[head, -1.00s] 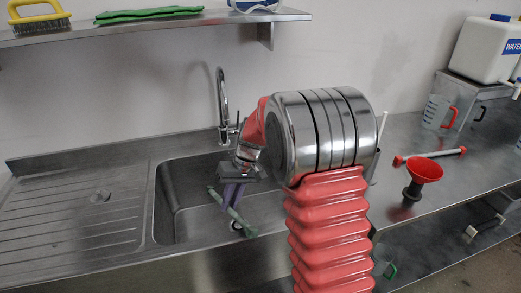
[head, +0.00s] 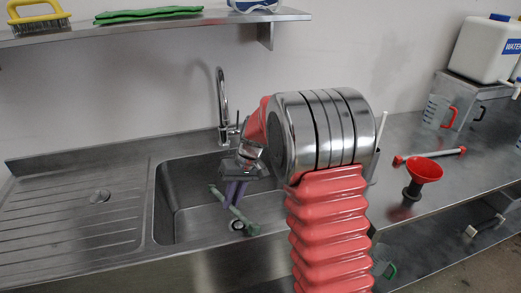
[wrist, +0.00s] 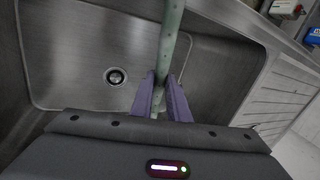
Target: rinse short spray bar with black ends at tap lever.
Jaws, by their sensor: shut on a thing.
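My gripper (head: 234,192) is over the sink basin (head: 178,205), its purple fingers shut on a pale green bar (head: 246,224). The bar is tilted, its near end to the lower right in the head view. In the wrist view the fingers (wrist: 161,88) close around the bar (wrist: 170,38), which has small holes along it. No black ends show on it. The tap (head: 221,95) stands behind the basin, its spout above and behind my gripper. Its lever (head: 238,126) is partly hidden by my arm.
A bar with red ends (head: 432,157) and a red funnel (head: 425,172) are on the right counter. The drain (wrist: 116,76) is beside the held bar.

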